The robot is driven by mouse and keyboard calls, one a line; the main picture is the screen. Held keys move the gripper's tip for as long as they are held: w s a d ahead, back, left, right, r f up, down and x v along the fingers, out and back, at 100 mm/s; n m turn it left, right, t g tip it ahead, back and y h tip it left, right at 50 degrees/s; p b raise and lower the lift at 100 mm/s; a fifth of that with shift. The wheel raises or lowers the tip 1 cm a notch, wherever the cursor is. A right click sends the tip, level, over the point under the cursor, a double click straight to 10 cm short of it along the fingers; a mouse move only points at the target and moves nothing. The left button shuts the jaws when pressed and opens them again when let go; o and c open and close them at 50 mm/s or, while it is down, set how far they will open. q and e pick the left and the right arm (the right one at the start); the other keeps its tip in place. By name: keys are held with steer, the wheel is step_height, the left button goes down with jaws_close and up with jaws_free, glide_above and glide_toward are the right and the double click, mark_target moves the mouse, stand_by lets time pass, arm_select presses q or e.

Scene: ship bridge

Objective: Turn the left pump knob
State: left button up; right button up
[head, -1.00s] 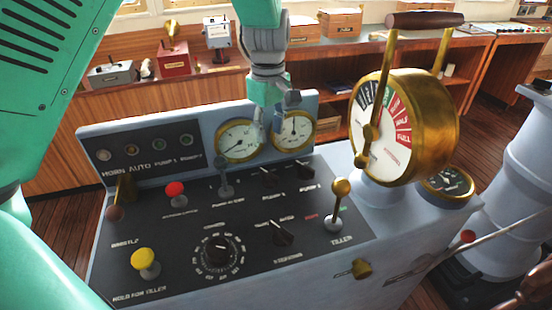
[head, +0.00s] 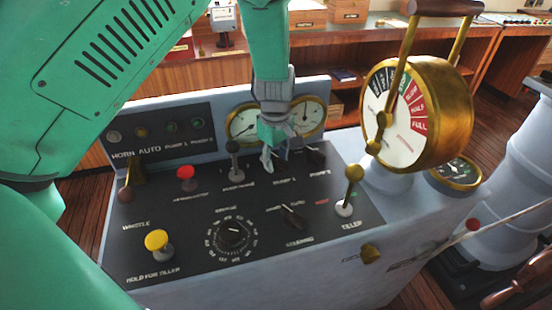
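The left pump knob (head: 281,160), a black knob above a "PUMP 1" label, sits on the console's dark panel. It is partly hidden by my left gripper (head: 268,163). The gripper comes down from above, with its fingertips just left of the knob. I cannot tell whether it touches the knob or how far its fingers are apart. The right pump knob (head: 316,155), above "PUMP 2", is just to the right and uncovered. My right gripper is not in view.
Two gauges (head: 306,115) stand behind the gripper. The brass telegraph (head: 420,110) and a brass-knobbed tiller lever (head: 350,190) rise to the right.

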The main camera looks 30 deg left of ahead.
arm_select(q)
steer(key=shift+w+d, duration=0.15)
steer(key=shift+d, duration=0.15)
steer(key=shift+w+d, duration=0.1)
steer(key=shift+d, duration=0.3)
steer(key=shift+c, duration=1.3)
steer(key=shift+d+r, duration=0.1)
steer(key=shift+d, duration=0.2)
jaws_close()
steer(key=shift+d+r, duration=0.1)
steer(key=shift+a, duration=0.6)
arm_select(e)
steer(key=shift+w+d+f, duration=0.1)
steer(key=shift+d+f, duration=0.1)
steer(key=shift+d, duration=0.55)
arm_select(q)
steer(key=shift+d, duration=0.15)
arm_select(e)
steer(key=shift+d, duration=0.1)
